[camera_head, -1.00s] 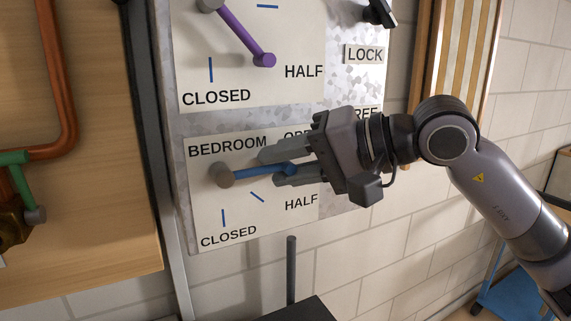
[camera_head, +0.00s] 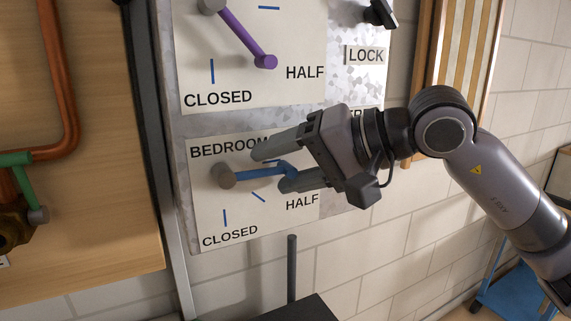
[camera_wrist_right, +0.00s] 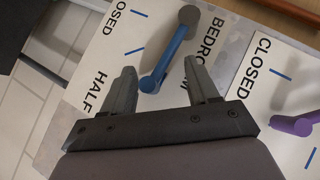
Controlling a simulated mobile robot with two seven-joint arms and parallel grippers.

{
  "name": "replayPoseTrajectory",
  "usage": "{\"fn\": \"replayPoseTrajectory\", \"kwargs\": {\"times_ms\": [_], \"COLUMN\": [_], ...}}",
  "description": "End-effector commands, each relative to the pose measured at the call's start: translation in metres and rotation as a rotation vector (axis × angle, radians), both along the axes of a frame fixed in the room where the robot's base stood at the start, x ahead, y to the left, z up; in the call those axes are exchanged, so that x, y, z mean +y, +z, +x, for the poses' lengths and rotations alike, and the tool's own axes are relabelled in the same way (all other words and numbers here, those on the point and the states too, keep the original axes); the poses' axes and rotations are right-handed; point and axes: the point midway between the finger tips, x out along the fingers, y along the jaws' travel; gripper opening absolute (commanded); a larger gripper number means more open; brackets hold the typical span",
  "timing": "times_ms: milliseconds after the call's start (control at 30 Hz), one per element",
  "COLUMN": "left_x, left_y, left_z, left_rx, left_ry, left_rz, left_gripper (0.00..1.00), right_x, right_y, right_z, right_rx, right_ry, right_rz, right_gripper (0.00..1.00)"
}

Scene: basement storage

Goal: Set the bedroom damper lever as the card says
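The blue bedroom damper lever (camera_head: 258,172) has a grey pivot (camera_head: 222,176) and points right, nearly level, above the HALF mark (camera_head: 258,197). The CLOSED mark (camera_head: 225,217) lies below the pivot. The OPEN label is hidden behind my right gripper (camera_head: 272,167). That gripper is open, its fingers above and below the lever's end. In the right wrist view the lever (camera_wrist_right: 174,50) lies between the spread fingers (camera_wrist_right: 160,70), its end nearer the left finger; contact cannot be told. My left gripper is not in view. No instruction card can be made out.
A purple lever (camera_head: 242,38) sits on the plate above, pointing down right near HALF. A LOCK label (camera_head: 366,55) and black knob (camera_head: 381,13) are at upper right. Copper pipe (camera_head: 65,90) and a green-handled valve (camera_head: 24,188) are at left. A dark post (camera_head: 291,268) stands below.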

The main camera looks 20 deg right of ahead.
Motion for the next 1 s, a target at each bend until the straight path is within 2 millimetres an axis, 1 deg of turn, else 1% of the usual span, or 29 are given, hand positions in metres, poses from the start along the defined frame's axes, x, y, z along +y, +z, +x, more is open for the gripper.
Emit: {"fn": "replayPoseTrajectory", "kwargs": {"times_ms": [167, 400, 533, 700, 1000], "left_x": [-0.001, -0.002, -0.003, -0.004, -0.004], "left_y": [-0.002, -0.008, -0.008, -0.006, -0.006], "left_z": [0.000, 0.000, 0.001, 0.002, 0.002], "left_rx": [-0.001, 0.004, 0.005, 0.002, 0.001], "left_ry": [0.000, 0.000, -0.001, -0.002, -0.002], "left_rz": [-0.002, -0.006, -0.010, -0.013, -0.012], "left_gripper": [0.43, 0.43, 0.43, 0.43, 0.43], "right_x": [-0.006, -0.034, -0.045, -0.050, -0.050], "right_y": [0.004, 0.018, 0.025, 0.029, 0.029], "right_z": [-0.003, -0.026, -0.036, -0.042, -0.042], "right_rx": [-0.003, -0.003, -0.003, -0.001, -0.001], "right_ry": [-0.004, -0.005, -0.003, 0.000, 0.000], "right_rz": [0.002, 0.000, 0.000, -0.002, -0.001], "right_gripper": [0.59, 0.59, 0.59, 0.59, 0.59]}}
